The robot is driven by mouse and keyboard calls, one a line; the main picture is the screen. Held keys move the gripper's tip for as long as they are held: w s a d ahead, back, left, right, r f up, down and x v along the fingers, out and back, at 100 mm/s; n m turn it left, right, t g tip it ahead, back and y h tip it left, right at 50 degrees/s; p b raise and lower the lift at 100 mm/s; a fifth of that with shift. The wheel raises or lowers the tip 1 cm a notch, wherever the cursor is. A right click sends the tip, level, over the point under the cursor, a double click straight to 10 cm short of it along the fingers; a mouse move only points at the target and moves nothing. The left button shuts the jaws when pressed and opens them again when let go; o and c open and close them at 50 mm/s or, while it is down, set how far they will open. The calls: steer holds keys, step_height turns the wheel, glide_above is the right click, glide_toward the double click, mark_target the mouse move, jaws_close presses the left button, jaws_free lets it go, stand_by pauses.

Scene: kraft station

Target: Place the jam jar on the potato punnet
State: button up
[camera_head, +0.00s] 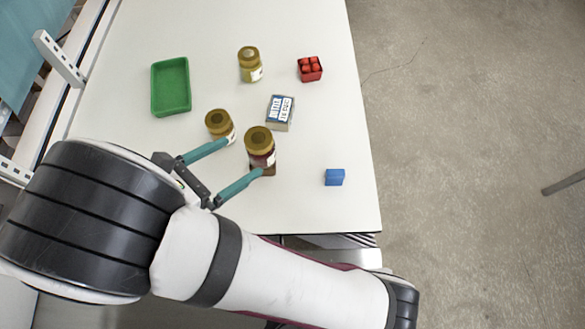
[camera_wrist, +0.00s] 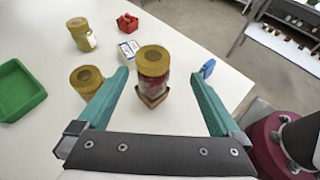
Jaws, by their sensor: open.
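The jam jar (camera_head: 260,149), dark red with a gold lid, stands upright on a small brown punnet (camera_head: 268,171), which I take to be the potato punnet. The jar mostly covers the punnet. In the wrist view the jar (camera_wrist: 153,75) shows above the brown punnet (camera_wrist: 151,97), whose corner points toward me. My gripper (camera_head: 245,157) is open, with its teal fingers spread on either side of the jar in the wrist view (camera_wrist: 159,75). A gap shows between each finger and the jar. I cannot tell how far the fingertips reach along it.
A gold-lidded jar (camera_head: 219,124) stands close by the left finger. Another jar (camera_head: 250,66), a labelled box (camera_head: 280,113), a red punnet (camera_head: 310,69) and a green tray (camera_head: 171,87) stand farther back. A blue block (camera_head: 334,177) lies near the right edge.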

steer(key=s+d+r+m+g, duration=0.1)
steer(key=d+r+m+g, duration=0.1)
steer(key=d+m+g, duration=0.3)
steer(key=s+d+r+m+g, duration=0.1)
steer(key=d+r+m+g, duration=0.1)
steer(key=d+m, duration=0.4)
steer(key=s+d+r+m+g+y, duration=0.1)
steer(key=s+d+m+y, duration=0.2)
steer(key=m, duration=0.7)
steer(key=s+d+r+m+g+y, duration=0.1)
steer(key=s+d+m+y, duration=0.1)
steer(key=s+m+y, duration=0.5)
steer(key=m, duration=0.4)
steer(key=shift+d+m+g+y, duration=0.3)
steer(key=shift+d+g+y, duration=0.1)
